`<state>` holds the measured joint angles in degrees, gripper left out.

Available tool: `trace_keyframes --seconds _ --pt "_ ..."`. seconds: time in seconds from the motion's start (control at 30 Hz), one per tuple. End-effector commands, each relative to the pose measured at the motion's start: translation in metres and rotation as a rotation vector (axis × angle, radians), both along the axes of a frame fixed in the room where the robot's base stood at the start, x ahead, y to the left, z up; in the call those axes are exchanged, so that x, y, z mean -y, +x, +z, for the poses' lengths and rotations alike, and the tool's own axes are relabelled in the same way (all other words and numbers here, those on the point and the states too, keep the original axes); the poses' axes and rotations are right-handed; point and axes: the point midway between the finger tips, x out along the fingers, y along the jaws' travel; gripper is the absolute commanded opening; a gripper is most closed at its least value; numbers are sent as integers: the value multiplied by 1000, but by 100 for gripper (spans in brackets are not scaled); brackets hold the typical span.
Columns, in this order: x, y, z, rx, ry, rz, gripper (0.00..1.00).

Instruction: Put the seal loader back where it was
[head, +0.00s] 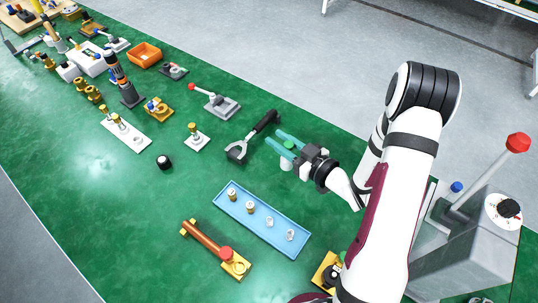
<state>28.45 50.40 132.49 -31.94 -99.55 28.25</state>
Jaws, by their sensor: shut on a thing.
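My gripper (276,139) has two teal fingers and reaches left over the green bench. It is shut on a small part with a green top (289,144) and a white lower body (286,164), which I take to be the seal loader. The fingers pass on either side of its green top, and the white body shows below them. It looks upright. I cannot tell whether its base touches the bench.
A black-handled portafilter (253,137) lies just left of the fingers. A blue tray (279,213) with several small parts lies in front. A lever machine (459,235) stands right. Bare green bench lies left of the tray.

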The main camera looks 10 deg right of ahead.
Motion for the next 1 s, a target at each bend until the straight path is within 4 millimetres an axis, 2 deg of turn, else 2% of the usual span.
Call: trace_keyframes --seconds 0.03,0.13,0.4,0.77,0.8,0.93,1.0 --pt "-12 5 -8 -3 0 6 0" --pt "-26 13 -17 -1 0 3 0" --pt "-30 16 -59 -1 -1 -2 0" --pt "-30 16 -64 1 -1 -3 0" --pt "-29 16 -63 1 -1 -3 37" --pt "-29 16 -63 1 -1 -3 60" --pt "-29 16 -63 1 -1 -3 60"
